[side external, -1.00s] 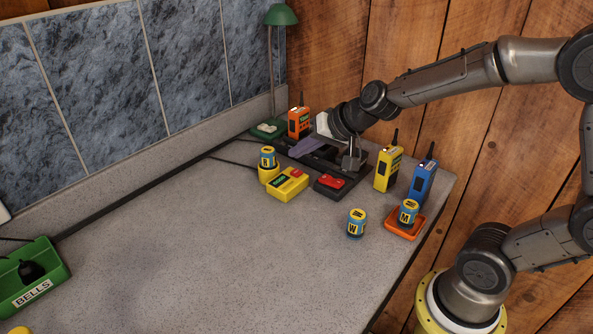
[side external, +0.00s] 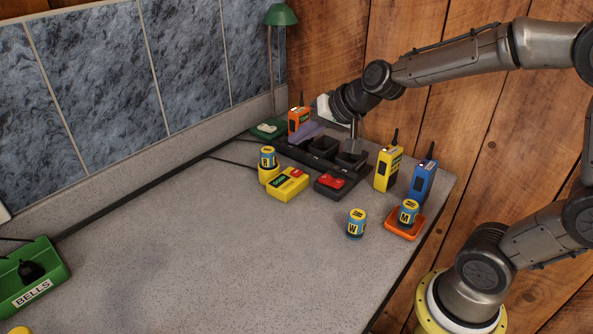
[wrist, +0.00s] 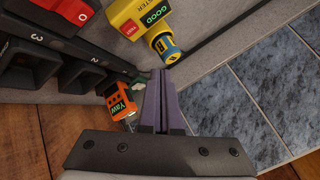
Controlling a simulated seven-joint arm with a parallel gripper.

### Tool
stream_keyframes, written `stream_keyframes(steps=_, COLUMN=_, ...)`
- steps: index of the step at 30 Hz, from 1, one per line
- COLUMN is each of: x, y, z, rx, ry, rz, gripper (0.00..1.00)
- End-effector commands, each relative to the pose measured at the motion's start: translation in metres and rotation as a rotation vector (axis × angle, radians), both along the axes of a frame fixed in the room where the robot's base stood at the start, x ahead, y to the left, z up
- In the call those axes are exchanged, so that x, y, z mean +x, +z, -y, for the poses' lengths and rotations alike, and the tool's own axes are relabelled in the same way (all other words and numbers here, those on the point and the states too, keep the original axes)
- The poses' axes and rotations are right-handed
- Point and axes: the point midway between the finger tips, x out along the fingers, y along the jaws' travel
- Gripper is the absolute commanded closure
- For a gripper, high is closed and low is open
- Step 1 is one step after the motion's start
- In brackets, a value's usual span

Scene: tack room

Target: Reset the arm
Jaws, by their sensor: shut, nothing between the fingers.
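My gripper (side external: 296,141) has purple fingers and is above the back end of the black charging dock (side external: 362,167), near the orange radio (side external: 298,118). In the wrist view the fingers of my gripper (wrist: 159,75) are together, with nothing between them. The orange radio (wrist: 118,101) shows just left of the fingers there, and the dock's numbered slots (wrist: 36,70) lie further left. The dock's visible slots look empty.
A yellow tester (side external: 287,185), a yellow radio (side external: 388,168) and a blue radio (side external: 424,180) stand near the dock. Batteries sit in a yellow cup (side external: 268,175), on the bench (side external: 357,223) and on an orange tray (side external: 400,232). A green lamp (side external: 281,15) stands behind. The bench's left middle is clear.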

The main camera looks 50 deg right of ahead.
Motion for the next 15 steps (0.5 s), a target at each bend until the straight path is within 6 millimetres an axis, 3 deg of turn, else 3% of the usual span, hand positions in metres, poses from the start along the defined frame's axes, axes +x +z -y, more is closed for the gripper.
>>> stream_keyframes(steps=4, x=0.000, y=0.011, z=-0.004, rx=-0.003, ry=0.011, rz=0.026, gripper=1.00)
stream_keyframes(steps=8, x=-0.022, y=0.053, z=-0.018, rx=-0.041, ry=0.068, rz=0.102, gripper=1.00)
stream_keyframes(steps=11, x=-0.067, y=0.072, z=-0.032, rx=-0.122, ry=0.176, rz=0.106, gripper=1.00)
stream_keyframes(steps=15, x=-0.144, y=0.064, z=-0.039, rx=-0.276, ry=0.341, rz=0.029, gripper=1.00)
